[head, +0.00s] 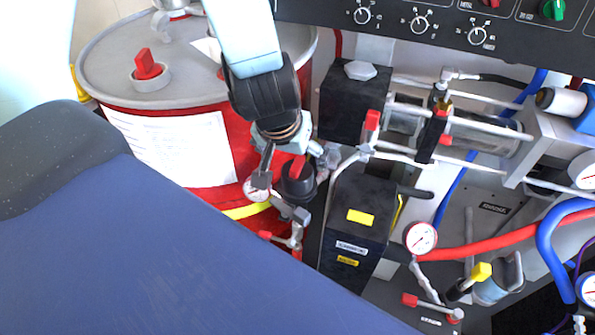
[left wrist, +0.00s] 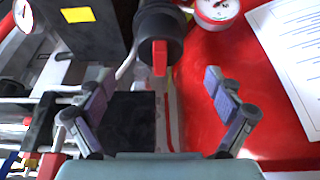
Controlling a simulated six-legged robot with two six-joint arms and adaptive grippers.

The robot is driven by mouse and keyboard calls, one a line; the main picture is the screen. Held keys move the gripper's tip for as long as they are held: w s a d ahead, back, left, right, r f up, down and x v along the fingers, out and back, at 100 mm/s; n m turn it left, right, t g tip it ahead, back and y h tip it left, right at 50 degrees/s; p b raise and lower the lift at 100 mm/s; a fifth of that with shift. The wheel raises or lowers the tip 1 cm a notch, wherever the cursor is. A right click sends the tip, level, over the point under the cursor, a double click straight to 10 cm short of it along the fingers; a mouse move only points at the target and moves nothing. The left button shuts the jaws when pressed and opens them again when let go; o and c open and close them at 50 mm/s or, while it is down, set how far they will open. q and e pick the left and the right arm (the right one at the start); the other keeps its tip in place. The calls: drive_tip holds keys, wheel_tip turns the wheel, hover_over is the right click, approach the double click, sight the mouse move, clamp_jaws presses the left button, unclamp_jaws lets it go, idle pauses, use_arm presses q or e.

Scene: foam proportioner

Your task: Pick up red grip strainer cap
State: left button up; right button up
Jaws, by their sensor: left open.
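The strainer cap (head: 299,186) is a black round cap with a red grip, low in front of the red drum. In the left wrist view the black cap (left wrist: 158,28) is at top centre, and its red grip (left wrist: 160,58) points toward me. My left gripper (head: 294,164) is over the cap, and its fingers partly hide it. In the left wrist view my left gripper (left wrist: 158,84) is open, with a finger on each side and nothing held. The red grip lies between the finger lines, just beyond the tips, with no visible contact. My right gripper is not in view.
The red drum (head: 215,168) with a grey lid stands behind on the left. A black box with a yellow label (head: 360,217) stands right of the cap. Pipes, a pressure gauge (head: 420,238) and hoses crowd the right. A control panel (head: 450,22) overhangs at the top.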

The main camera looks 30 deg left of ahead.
sight(297, 167)
use_arm(q)
drive_tip(key=shift+d+f, duration=0.1)
drive_tip(key=shift+d, duration=0.15)
drive_tip(key=shift+w+f+b, duration=0.1)
drive_tip(key=shift+f+b, duration=0.25)
drive_tip(key=shift+w+a+f+b, duration=0.2)
drive_tip(key=shift+a+f+b, duration=0.1)
drive_tip(key=shift+f, duration=0.25)
drive_tip(key=shift+w+a+f+b, duration=0.15)
drive_tip(key=shift+a+f+b, duration=0.1)
drive_tip(key=shift+f, duration=0.25)
drive_tip(key=shift+w+d+f+b, duration=0.2)
drive_tip(key=shift+d+f+b, duration=0.1)
drive_tip(key=shift+f+b, duration=0.2)
drive_tip(key=b+x, duration=0.2)
drive_tip(key=x, duration=0.1)
drive_tip(key=shift+s+a+f, duration=0.1)
drive_tip(key=shift+a+f, duration=0.05)
drive_tip(key=shift+a, duration=0.05)
drive_tip(key=shift+w+f, duration=0.25)
drive_tip(key=shift+d+r, duration=0.15)
drive_tip(key=shift+c, duration=0.2)
drive_tip(key=shift+s, duration=0.15)
drive_tip(key=shift+c, duration=0.8)
drive_tip(key=c, duration=1.2)
drive_tip(key=shift+o, duration=0.2)
